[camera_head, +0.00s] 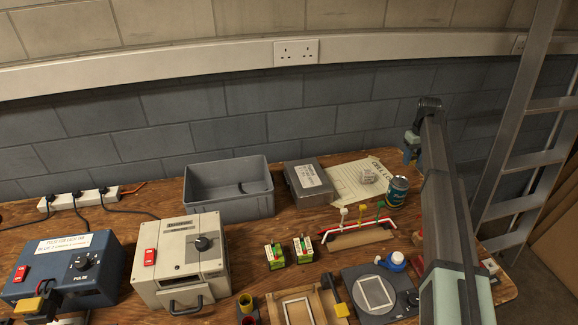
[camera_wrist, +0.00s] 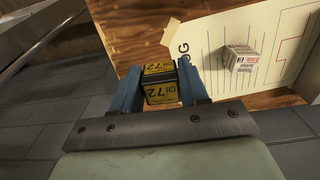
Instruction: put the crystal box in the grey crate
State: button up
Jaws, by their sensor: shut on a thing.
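In the wrist view, my gripper (camera_wrist: 160,92) is shut on a small dark box with yellow labels reading "CH 72", which I take to be the crystal box (camera_wrist: 160,94). The blue fingers press on its two sides. In the head view, my gripper (camera_head: 409,150) is raised over the back right of the bench; the held box cannot be made out there. The grey crate (camera_head: 232,208) stands at the back of the bench, well left of my gripper. It is open at the top, with a small dark mark on its inner wall.
A grey lidded box (camera_head: 308,182) stands right of the crate. A paper sheet (camera_head: 345,186) bears a small white box (camera_head: 367,175); a can (camera_head: 397,191) stands beside it. A wire rack with coloured tips and two chargers stand in front. A ladder (camera_head: 525,150) is at right.

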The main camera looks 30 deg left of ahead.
aim_at(414, 156)
notch_tip(414, 156, up, 5)
jog(key=shift+r, duration=0.2)
jog(key=shift+s+a+r, duration=0.2)
jog(key=shift+a+r, duration=0.05)
jog(key=shift+a, duration=0.3)
jog(key=s+a+n, duration=0.3)
jog(key=s+a, duration=0.2)
jog(key=a, duration=0.5)
jog(key=s+a+n, duration=0.3)
jog(key=s+a, duration=0.3)
jog(key=a, duration=0.3)
jog(key=s+a+n, duration=0.2)
jog(key=s+a, duration=0.3)
jog(key=a, duration=0.5)
jog(key=s+a+n, duration=0.5)
jog(key=s+a, duration=0.6)
jog(key=s, duration=0.3)
jog(key=s+a+n, duration=0.5)
jog(key=s+a, duration=0.6)
jog(key=s, duration=0.4)
jog(key=shift+s+a+f, duration=0.1)
jog(key=shift+a+f, duration=0.05)
jog(key=shift+f, duration=3.65)
jog(key=shift+a+f, duration=0.15)
jog(key=shift+f, duration=3.65)
jog(key=shift+f, duration=0.1)
